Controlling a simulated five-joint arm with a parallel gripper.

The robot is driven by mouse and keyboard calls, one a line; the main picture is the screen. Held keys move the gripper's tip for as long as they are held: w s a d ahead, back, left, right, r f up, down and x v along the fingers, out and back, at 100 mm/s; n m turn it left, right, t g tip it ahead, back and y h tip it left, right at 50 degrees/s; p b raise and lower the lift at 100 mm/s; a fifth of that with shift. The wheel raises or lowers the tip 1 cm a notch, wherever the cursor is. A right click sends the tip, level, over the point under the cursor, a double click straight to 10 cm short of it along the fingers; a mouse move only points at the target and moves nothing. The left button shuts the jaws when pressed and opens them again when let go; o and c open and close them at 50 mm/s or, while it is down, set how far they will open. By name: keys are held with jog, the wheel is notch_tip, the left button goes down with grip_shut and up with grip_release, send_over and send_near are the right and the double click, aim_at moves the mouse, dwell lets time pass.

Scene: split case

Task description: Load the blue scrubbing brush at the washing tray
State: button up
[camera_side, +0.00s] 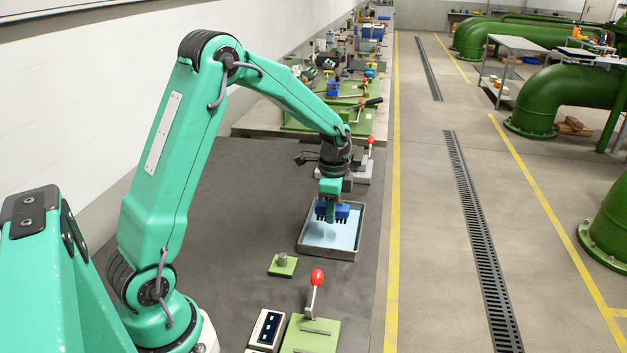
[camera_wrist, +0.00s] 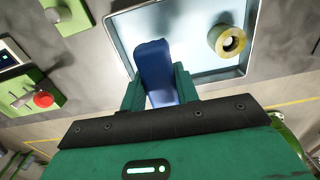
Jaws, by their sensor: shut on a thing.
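My gripper (camera_side: 329,209) is shut on the blue scrubbing brush (camera_side: 342,211) and holds it over the washing tray (camera_side: 325,255). The tray is a shallow metal-rimmed rectangle with a pale blue inside. In the wrist view, the green fingers of my gripper (camera_wrist: 158,86) stand on both sides of the blue brush (camera_wrist: 153,60), with the tray (camera_wrist: 120,38) behind it. I cannot tell whether the brush touches the tray's inside. Part of the brush is hidden by the fingers.
A yellowish round piece with a hole (camera_wrist: 228,40) shows in the tray in the wrist view. A small green block with a grey knob (camera_side: 282,264) stands near the tray. A red-knobbed lever on a green plate (camera_side: 317,278) and a display box (camera_side: 266,331) are in front.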

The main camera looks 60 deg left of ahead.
aim_at(331, 240)
jog(key=shift+f, duration=0.1)
jog(key=shift+f, duration=2.9)
jog(key=shift+f, duration=0.65)
dwell(0.9)
jog(key=shift+r, duration=0.15)
jog(key=shift+r, duration=3.45)
